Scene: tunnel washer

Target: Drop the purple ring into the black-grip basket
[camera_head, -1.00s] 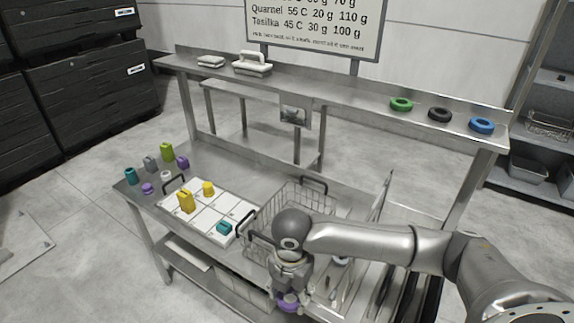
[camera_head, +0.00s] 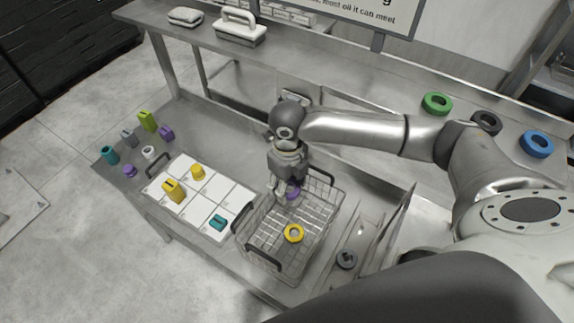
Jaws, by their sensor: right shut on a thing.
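The wire basket with black grips (camera_head: 312,240) stands on the steel table in the middle of the view. A yellow ring (camera_head: 293,233) lies inside it. My right gripper (camera_head: 287,192) points down over the far left part of the basket. It is shut on the purple ring (camera_head: 294,193), which shows partly below and beside the fingers. I cannot tell how high above the basket floor the ring is. My left gripper is not in view.
A white tiled tray (camera_head: 238,194) left of the basket holds yellow and teal pieces. Several small coloured containers stand at the table's left end. Green (camera_head: 437,103), black (camera_head: 487,122) and blue (camera_head: 536,144) rings lie on the upper shelf.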

